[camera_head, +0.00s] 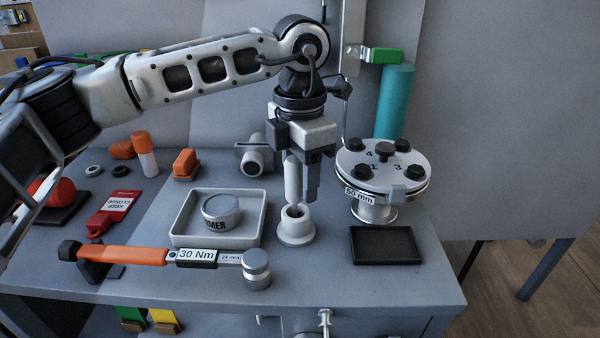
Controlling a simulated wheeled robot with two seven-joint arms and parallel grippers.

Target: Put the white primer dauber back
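The white primer dauber (292,180) is a slim white cylinder, upright in my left gripper (303,185), whose dark fingers are closed about its upper part. Its lower end is right over the round white holder (295,232), at the dark hole in its top. I cannot tell whether the tip is just above the hole or just inside it. A round grey tin (221,209) with a label ending in "MER" sits in a shallow grey tray (254,240) left of the holder. My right gripper is not in view.
An orange-handled 30 Nm torque wrench (135,255) lies in front of the tray. A bolted flange (385,168) on a stand and an empty black tray (386,245) are to the right. A grey pipe fitting (253,162) stands behind.

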